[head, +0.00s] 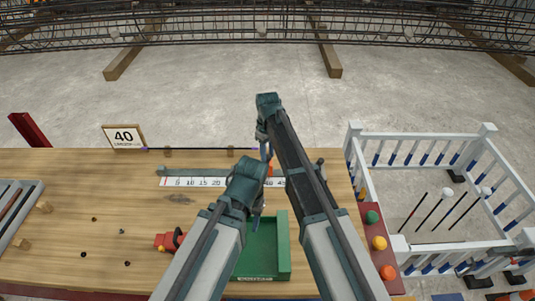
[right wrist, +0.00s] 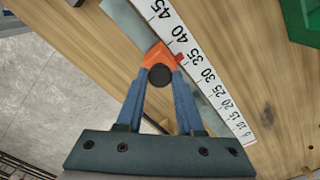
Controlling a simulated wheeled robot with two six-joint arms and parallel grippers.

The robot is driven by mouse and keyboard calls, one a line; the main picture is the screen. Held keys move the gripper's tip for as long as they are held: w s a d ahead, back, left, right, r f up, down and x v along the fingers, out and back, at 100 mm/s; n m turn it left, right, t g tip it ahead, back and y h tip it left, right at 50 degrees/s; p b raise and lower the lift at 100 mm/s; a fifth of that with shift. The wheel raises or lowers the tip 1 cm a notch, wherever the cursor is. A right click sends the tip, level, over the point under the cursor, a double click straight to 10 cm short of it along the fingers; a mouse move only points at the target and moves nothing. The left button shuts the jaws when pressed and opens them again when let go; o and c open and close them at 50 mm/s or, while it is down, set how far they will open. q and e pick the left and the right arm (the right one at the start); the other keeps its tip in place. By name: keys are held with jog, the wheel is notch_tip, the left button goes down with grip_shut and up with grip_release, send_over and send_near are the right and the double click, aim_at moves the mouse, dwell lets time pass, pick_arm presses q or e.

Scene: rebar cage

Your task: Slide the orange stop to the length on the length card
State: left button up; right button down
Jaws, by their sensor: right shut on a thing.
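The length card (head: 124,137) stands at the back left of the bench and reads 40. The orange stop (right wrist: 158,58) sits on a metal rail beside the white number scale (right wrist: 200,68). Its red pointer is near the 35 mark in the right wrist view, but I cannot read it exactly. My right gripper (right wrist: 158,78) is shut on the stop, its blue fingers on either side of the black knob. In the head view the right gripper (head: 266,153) is over the scale, and the stop is mostly hidden. My left gripper (head: 258,208) hangs above the green tray; its jaws are unclear.
The green tray (head: 283,250) lies in front of the scale, under my arms. A red tool (head: 166,241) lies left of it. A white railing (head: 420,137) stands beyond. The bench's left middle is mostly clear.

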dwell(0.5)
jog(key=d, duration=0.2)
jog(key=shift+d, duration=0.3)
jog(key=c, duration=0.5)
grip_release()
jog(key=shift+c, duration=0.2)
jog(key=shift+r, duration=0.15)
notch_tip(320, 180, up, 14)
jog(key=p, duration=1.4)
jog(key=shift+f, duration=0.25)
